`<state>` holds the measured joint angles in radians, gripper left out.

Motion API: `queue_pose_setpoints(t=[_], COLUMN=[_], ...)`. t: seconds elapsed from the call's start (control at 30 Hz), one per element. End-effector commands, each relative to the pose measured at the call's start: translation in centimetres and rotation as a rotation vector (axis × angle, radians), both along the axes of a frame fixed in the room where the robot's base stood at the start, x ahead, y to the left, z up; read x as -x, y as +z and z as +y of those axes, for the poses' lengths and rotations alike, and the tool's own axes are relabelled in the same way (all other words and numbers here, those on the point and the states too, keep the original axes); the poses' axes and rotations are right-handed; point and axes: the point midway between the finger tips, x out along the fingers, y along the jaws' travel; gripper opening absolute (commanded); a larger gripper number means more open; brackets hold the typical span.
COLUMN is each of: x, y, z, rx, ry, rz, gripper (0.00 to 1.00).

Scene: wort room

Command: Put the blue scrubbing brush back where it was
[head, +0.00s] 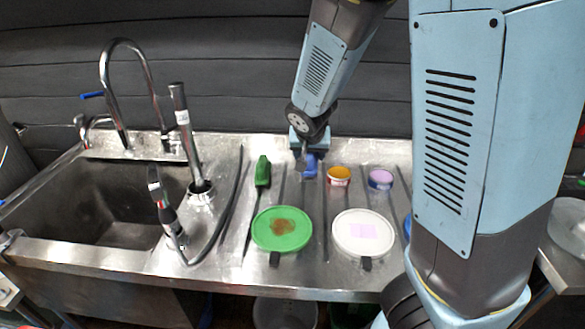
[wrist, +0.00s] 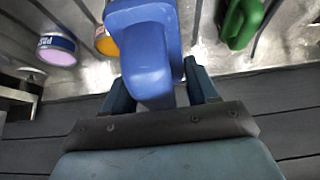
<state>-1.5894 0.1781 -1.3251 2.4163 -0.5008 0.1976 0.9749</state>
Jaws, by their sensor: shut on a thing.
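The blue scrubbing brush (wrist: 148,60) is between the fingers of my gripper (wrist: 172,88) in the wrist view. Its rounded blue body fills the middle of that view, and its underside is hidden. In the head view the blue brush (head: 310,166) shows just below my gripper (head: 306,152), at the back of the steel drainboard. I cannot tell whether the brush touches the steel. A green brush-like item (head: 263,171) stands to its left, and it also shows in the wrist view (wrist: 240,22).
An orange tub (head: 339,176) and a purple tub (head: 380,179) stand right of the brush. A green lid (head: 282,229) and a white lid (head: 363,234) lie nearer the front. A sink (head: 110,200) with taps is at left. A dark wall closes the back.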

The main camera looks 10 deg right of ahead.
Motion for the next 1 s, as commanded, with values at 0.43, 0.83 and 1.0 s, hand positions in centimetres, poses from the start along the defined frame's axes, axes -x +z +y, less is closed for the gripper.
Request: queue_pose_setpoints(t=[0.43, 0.83, 1.0], x=[-1.9, -4.2, -5.2], y=[-0.9, -2.0, -2.8], z=[0.5, 1.2, 1.5], rx=[0.001, 0.001, 0.001], ry=[-0.002, -0.002, -0.002], rz=[0.0, 0.0, 0.002], gripper=[0.25, 0.25, 0.25])
